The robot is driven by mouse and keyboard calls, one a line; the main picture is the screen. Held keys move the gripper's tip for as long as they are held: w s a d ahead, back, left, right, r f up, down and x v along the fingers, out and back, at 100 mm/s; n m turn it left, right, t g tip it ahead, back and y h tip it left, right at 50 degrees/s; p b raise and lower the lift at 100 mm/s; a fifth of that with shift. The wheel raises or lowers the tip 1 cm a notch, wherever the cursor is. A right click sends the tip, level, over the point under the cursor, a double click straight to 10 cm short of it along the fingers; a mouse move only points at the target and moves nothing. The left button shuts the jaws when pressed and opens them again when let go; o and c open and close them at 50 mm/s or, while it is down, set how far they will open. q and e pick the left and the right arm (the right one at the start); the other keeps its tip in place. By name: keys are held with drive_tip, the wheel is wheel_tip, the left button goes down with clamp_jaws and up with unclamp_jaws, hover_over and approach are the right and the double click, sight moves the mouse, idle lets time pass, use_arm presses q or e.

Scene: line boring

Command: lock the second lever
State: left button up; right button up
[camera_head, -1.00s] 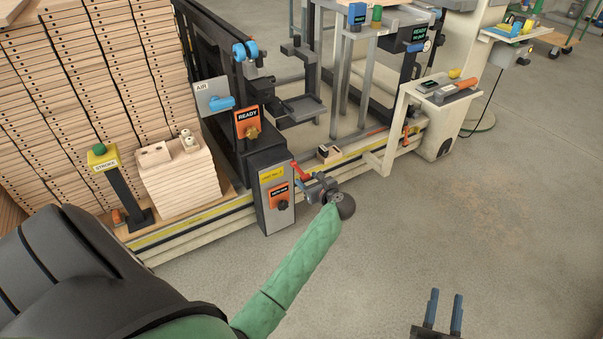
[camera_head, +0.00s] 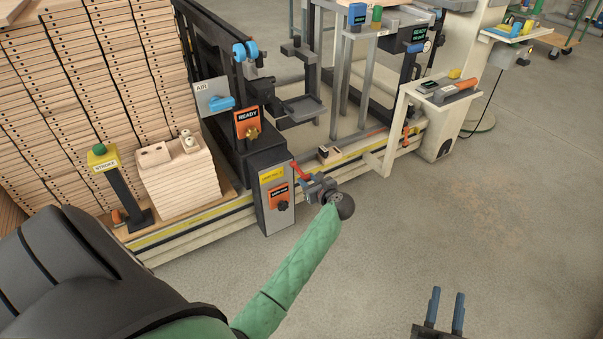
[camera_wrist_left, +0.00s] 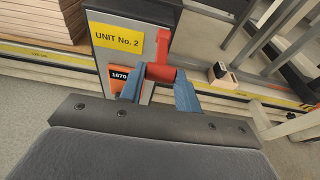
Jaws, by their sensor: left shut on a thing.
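The red lever (camera_head: 298,172) sits at the upper right of a grey control box (camera_head: 266,215) with a yellow label. In the left wrist view the label reads "UNIT No. 2" (camera_wrist_left: 115,36), and the red lever (camera_wrist_left: 160,72) lies between the blue fingertips of my left gripper (camera_wrist_left: 160,88). My left gripper (camera_head: 314,184) is shut on the lever in front of the box. The fingers partly hide an orange display reading "1670" (camera_wrist_left: 120,77). My right gripper (camera_head: 445,312) is open and empty over the floor at the lower right.
An orange READY sign (camera_head: 247,122) and a blue AIR valve (camera_head: 221,102) are above the box. A rail (camera_head: 350,152) with a yellow strip runs behind it. A STROKE post (camera_head: 120,188) and stacked wood (camera_head: 182,175) stand left. The floor at right is clear.

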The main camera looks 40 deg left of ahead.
use_arm(q)
drive_tip(key=shift+a+f+b, duration=0.15)
drive_tip(key=shift+f+b, duration=0.45)
drive_tip(key=shift+f, duration=0.6)
drive_tip(key=shift+w+a+f+b, duration=0.1)
drive_tip(key=shift+f+b, duration=0.25)
drive_tip(key=shift+b, duration=0.05)
drive_tip(key=shift+w+a+f+b, duration=0.1)
drive_tip(key=shift+a+f+b, duration=0.2)
drive_tip(key=shift+f, duration=0.2)
drive_tip(key=shift+w+a+f+b, duration=0.1)
drive_tip(key=shift+a+f+b, duration=0.1)
drive_tip(key=shift+f+b, duration=0.25)
drive_tip(key=shift+a+f, duration=0.1)
drive_tip(key=shift+f, duration=0.05)
drive_tip(key=shift+a+f, duration=0.1)
drive_tip(key=shift+f, duration=0.05)
drive_tip(key=shift+w+a+f+b, duration=0.25)
drive_tip(key=shift+a+f+b, duration=0.15)
drive_tip(key=shift+f+b, duration=0.2)
